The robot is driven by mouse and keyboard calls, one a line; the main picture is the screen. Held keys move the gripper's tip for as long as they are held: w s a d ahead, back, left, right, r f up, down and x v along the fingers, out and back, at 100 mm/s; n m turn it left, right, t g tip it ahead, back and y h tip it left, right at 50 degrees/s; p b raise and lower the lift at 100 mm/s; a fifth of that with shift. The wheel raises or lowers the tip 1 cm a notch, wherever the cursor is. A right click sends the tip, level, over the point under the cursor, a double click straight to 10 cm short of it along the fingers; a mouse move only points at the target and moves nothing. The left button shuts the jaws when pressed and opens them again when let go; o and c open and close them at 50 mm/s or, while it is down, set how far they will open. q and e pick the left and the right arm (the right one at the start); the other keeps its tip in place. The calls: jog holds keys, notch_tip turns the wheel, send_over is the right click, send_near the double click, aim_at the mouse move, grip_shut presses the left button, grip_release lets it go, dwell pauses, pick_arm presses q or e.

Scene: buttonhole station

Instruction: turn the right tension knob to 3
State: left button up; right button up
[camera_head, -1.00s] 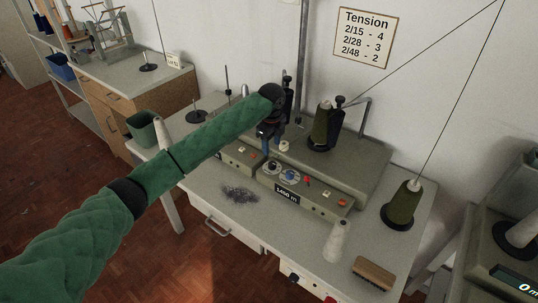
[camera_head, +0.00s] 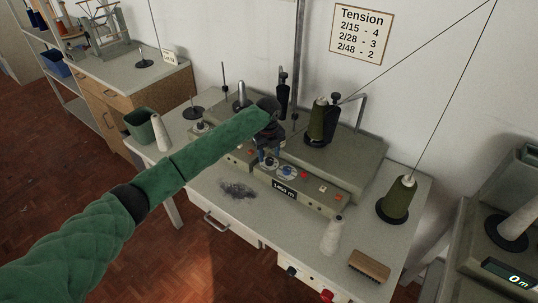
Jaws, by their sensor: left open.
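Two round dials with pale scales sit side by side on the front panel of the grey-green winding machine (camera_head: 335,199). The right tension knob (camera_head: 288,173) shows clear of my gripper; its pointer setting is too small to read. The left dial (camera_head: 271,165) is partly hidden by my left gripper (camera_head: 268,158), which points down from above and is open. I cannot tell whether its fingers touch the left dial. My green-sleeved left arm reaches in from the lower left. My right gripper is not in view.
A wall sign (camera_head: 360,33) reads Tension 2/15 - 4, 2/28 - 3, 2/48 - 2. Dark fluff (camera_head: 237,190) lies on the table. A green bin (camera_head: 139,126) stands left.

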pick_arm(q)
jog(key=shift+f, duration=1.1)
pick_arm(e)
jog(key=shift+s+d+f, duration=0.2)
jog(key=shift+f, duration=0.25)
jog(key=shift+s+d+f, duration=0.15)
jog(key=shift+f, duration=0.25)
pick_arm(q)
jog(key=shift+c, duration=0.2)
jog(key=c, duration=0.9)
jog(key=shift+p, duration=0.3)
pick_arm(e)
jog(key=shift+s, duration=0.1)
